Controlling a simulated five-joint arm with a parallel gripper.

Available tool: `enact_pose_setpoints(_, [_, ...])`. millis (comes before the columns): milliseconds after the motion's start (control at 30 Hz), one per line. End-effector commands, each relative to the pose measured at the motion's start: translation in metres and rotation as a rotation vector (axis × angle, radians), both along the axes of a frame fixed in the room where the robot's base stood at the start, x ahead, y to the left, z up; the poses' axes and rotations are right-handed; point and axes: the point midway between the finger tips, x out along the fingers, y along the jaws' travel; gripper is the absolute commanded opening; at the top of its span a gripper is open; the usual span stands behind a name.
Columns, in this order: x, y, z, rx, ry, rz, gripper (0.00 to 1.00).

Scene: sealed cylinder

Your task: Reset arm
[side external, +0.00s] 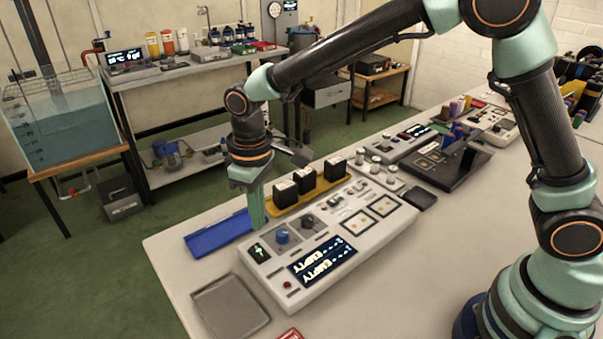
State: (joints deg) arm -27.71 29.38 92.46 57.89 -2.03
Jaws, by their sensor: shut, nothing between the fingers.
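My gripper (258,212) points down over the left back edge of a light grey control console (325,243). Its green fingers are shut with nothing visible between them, close to the blue tray (218,234) and the console's green-arrow panel. I cannot tell whether the fingertips touch anything. The console has a blue knob (283,237) and a screen (323,260) reading "EMPTY" on two lines. My arm reaches in from the right, bent high above the table.
Several black blocks (307,179) stand on a yellow tray behind the console. A grey tray (230,307) lies at the front left. A black device (447,160) and another console (407,140) sit farther back.

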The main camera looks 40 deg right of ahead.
Motion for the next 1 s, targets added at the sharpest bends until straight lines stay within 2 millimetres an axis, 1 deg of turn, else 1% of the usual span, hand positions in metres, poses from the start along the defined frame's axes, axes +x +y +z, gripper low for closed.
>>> enact_pose_setpoints(133, [0.000, -0.022, 0.025, 0.020, -0.041, -0.046, 0.00])
enact_pose_setpoints(233, [-0.005, -0.047, 0.050, 0.040, -0.085, -0.099, 0.00])
enact_pose_setpoints(400, [-0.022, -0.093, 0.087, 0.071, -0.169, -0.192, 0.00])
enact_pose_setpoints(500, [-0.035, -0.117, 0.103, 0.087, -0.218, -0.247, 0.00])
enact_pose_setpoints(700, [-0.068, -0.162, 0.124, 0.109, -0.321, -0.354, 0.00])
enact_pose_setpoints(800, [-0.086, -0.181, 0.128, 0.117, -0.371, -0.406, 0.00])
enact_pose_setpoints(900, [-0.101, -0.195, 0.129, 0.122, -0.414, -0.450, 0.00])
enact_pose_setpoints(1000, [-0.111, -0.205, 0.128, 0.125, -0.448, -0.482, 0.00])
